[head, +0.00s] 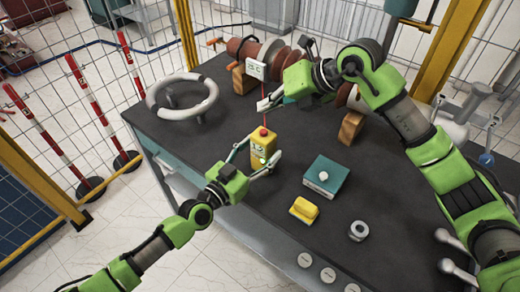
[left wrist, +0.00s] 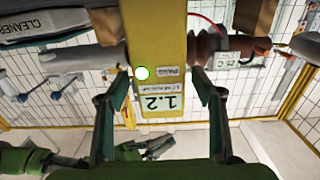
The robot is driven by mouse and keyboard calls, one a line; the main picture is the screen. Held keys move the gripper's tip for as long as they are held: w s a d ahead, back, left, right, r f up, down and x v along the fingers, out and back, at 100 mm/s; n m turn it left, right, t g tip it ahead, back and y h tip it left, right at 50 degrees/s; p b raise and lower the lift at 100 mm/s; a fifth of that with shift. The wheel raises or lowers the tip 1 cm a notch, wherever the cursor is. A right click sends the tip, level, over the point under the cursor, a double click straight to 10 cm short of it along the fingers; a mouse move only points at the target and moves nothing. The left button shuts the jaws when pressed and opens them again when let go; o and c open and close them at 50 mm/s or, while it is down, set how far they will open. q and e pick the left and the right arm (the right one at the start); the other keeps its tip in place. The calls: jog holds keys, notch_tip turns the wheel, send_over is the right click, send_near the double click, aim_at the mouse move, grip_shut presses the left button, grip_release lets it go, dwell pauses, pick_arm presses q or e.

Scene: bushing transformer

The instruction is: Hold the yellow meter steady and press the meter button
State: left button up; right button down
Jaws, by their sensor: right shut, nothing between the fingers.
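My right gripper (head: 263,104) is shut and empty, above and behind the meter, clear of the button.
A teal box with a white knob (head: 325,178), a yellow block (head: 304,210) and a metal ring (head: 359,230) lie on the dark table (head: 250,240). A white ring (head: 182,98) stands at the left. The bushing (head: 265,54) lies behind; a red lead runs near my right gripper.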

pick_arm(q)
jog(key=v, duration=1.2)
